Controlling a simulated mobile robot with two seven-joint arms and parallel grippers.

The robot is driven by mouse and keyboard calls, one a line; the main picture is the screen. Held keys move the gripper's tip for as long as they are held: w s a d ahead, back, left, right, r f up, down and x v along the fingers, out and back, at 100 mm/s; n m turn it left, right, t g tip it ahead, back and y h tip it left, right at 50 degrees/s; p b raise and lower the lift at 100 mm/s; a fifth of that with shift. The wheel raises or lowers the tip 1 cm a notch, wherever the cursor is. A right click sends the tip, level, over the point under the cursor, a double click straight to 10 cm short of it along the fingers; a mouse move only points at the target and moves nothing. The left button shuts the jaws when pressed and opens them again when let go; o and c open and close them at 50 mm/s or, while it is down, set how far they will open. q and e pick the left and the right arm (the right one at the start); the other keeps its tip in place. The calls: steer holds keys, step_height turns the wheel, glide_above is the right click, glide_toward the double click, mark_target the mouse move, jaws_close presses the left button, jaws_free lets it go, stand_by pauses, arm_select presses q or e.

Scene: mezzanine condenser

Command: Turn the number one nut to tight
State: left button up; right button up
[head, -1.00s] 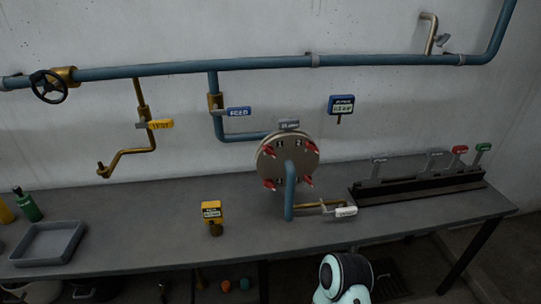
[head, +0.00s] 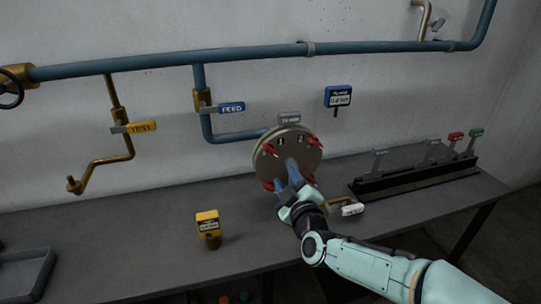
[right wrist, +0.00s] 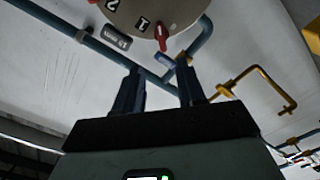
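A round metal flange (head: 287,158) with red nuts stands over the bench. The number one nut (right wrist: 161,36) is a red piece with a pointed end beside a label "1" in the right wrist view. It appears to be the upper-left nut (head: 269,150) in the head view, where the digits are too small to read. My right gripper (head: 286,177) is in front of the flange's lower part. In the right wrist view its two fingers (right wrist: 160,88) are apart with nothing between them, short of the nut. My left gripper is not in view.
A blue pipe with a FEED valve (head: 231,107) runs left of the flange. A yellow device (head: 208,222) stands on the bench (head: 150,228). A rack (head: 412,178) with several tagged handles is at right. A white-tagged valve (head: 352,209) sits near my right wrist.

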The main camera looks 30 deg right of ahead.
mark_target(272, 153)
steer(key=p+x, duration=0.1)
steer(key=x, duration=1.1)
steer(key=shift+w+p, duration=0.3)
steer(key=shift+w, duration=0.1)
steer(key=shift+s, duration=0.1)
jaws_close()
